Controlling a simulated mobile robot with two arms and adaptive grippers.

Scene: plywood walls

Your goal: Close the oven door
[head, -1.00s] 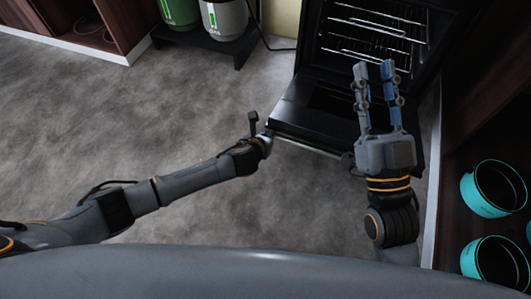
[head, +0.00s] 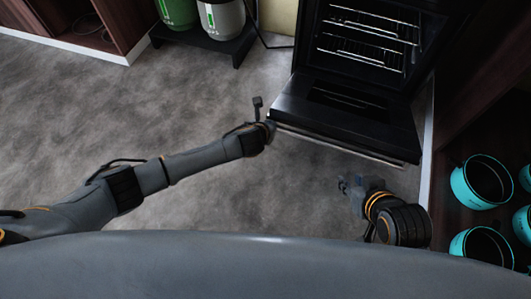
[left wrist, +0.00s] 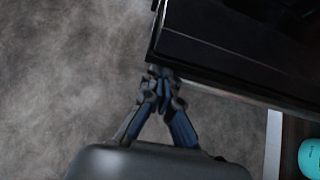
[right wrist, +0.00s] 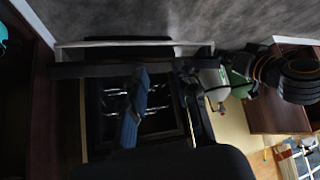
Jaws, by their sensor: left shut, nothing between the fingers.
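The black oven (head: 365,40) stands at the top right of the head view with wire racks inside. Its door (head: 320,108) is open and folded down, with a metal handle bar (head: 340,148) along the front edge. My left gripper (left wrist: 163,72) is shut and empty at the left front corner of the door, which also shows in the left wrist view (left wrist: 240,52); I cannot tell whether they touch. My right gripper (head: 343,186) is in front of the door's handle edge, apart from it in the head view. In the right wrist view its blue fingers overlap the oven.
Teal pots (head: 481,182) sit on the dark shelf at right. Green and white containers (head: 226,22) stand on a low black stand (head: 215,47) at the upper left. A wooden cabinet (head: 92,30) is at far left. The grey floor (head: 130,130) is clear.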

